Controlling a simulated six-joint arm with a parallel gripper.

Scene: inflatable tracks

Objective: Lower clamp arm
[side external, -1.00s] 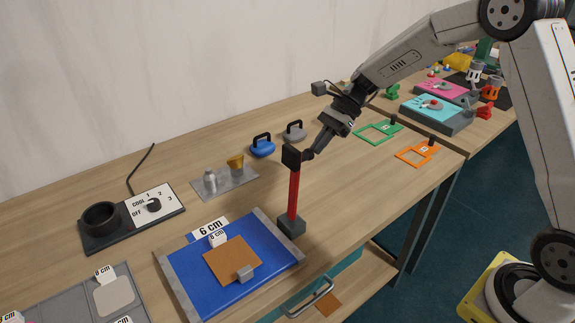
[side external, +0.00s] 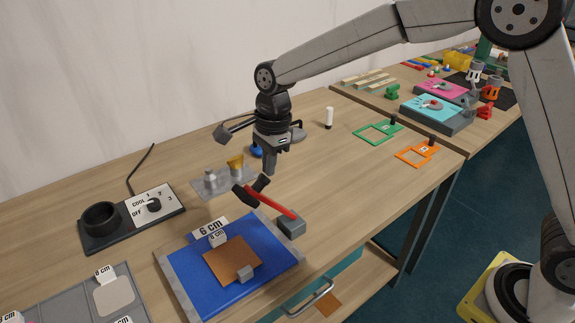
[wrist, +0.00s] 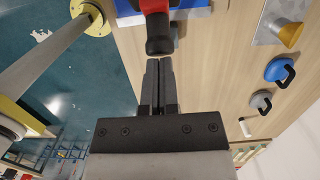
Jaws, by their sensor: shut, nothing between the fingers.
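The clamp arm is a red bar (side external: 272,200) with a black end (side external: 250,190). It rises at a slant from a grey block (side external: 291,226) at the right edge of the blue board (side external: 205,268), leaning to the left. My gripper (side external: 268,172) is shut and empty, pointing down just above and beside the black end. In the wrist view the black end (wrist: 160,40) is just ahead of my closed fingertips (wrist: 160,62), with some red (wrist: 155,5) beyond. I cannot tell whether the fingers touch it.
A brown square (side external: 230,258) with a small grey block (side external: 245,273) lies on the board. A metal plate (side external: 222,192) with a brass-coloured piece (side external: 235,165) and a blue handled weight (side external: 256,151) are behind. A dial box (side external: 152,205) stands left.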

